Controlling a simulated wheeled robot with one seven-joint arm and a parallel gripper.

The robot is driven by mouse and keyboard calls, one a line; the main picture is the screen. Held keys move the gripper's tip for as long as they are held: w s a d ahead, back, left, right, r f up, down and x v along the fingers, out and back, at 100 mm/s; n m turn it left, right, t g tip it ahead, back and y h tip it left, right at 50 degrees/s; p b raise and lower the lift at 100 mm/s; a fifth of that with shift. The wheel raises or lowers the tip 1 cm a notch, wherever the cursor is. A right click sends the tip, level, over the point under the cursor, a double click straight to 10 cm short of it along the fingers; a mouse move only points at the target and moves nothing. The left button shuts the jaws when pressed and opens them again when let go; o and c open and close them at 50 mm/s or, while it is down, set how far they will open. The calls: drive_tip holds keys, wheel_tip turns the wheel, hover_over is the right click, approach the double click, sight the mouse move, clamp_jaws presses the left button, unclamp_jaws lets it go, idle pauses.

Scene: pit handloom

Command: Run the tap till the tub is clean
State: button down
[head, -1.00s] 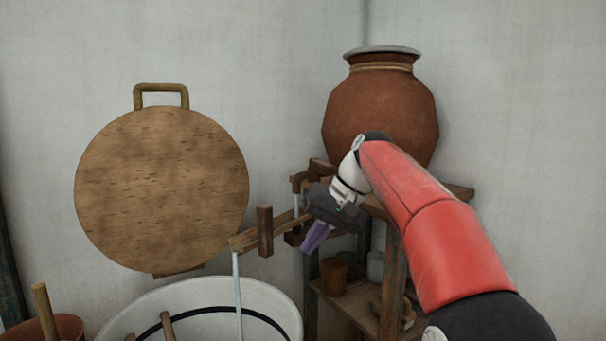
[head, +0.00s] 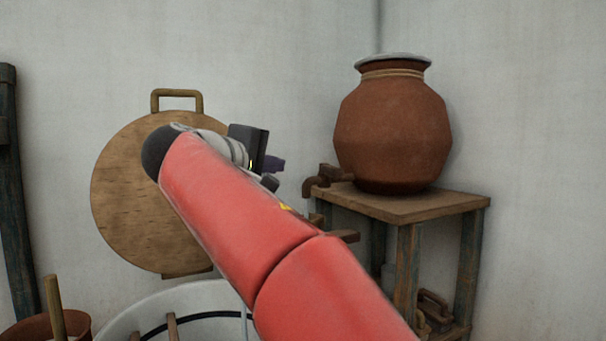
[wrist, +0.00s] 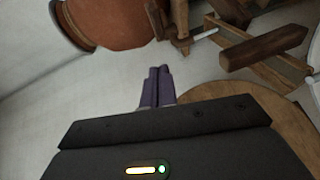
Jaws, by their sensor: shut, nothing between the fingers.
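The brown tap (head: 322,180) juts out left from the foot of the clay pot (head: 392,130). A pale thin stream falls from it onto a wooden trough, mostly hidden by my arm in the head view; the trough (wrist: 285,75) and tap (wrist: 177,28) show in the wrist view. The white tub (head: 120,320) is at the bottom, with a dark band inside; a pale stream drops into it beside my arm. Most of its inside is out of view. My gripper (head: 282,163) is left of the tap, apart from it. Its purple fingers (wrist: 157,85) are shut and empty.
A round wooden board with a handle (head: 120,190) leans at the wall behind my gripper. The pot stands on a wooden stand (head: 440,203). A brown bucket (head: 70,325) is at lower left. A wooden block (wrist: 265,46) crosses the trough.

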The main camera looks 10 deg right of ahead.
sight(333, 170)
drive_tip(key=x, duration=0.4)
drive_tip(key=s+d+x, duration=0.1)
drive_tip(key=x, duration=0.7)
drive_tip(key=shift+s+d+f, duration=0.2)
drive_tip(key=shift+s+d, duration=0.05)
drive_tip(key=shift+d, duration=0.55)
drive_tip(key=shift+f+b, duration=0.1)
drive_tip(key=shift+b, duration=0.2)
drive_tip(key=shift+s+d+n+t+y+b, duration=0.2)
drive_tip(key=shift+d+n+t+y+b, duration=0.25)
drive_tip(key=shift+d+n+t+y, duration=0.25)
drive_tip(key=shift+d+y, duration=0.3)
drive_tip(key=shift+d, duration=0.3)
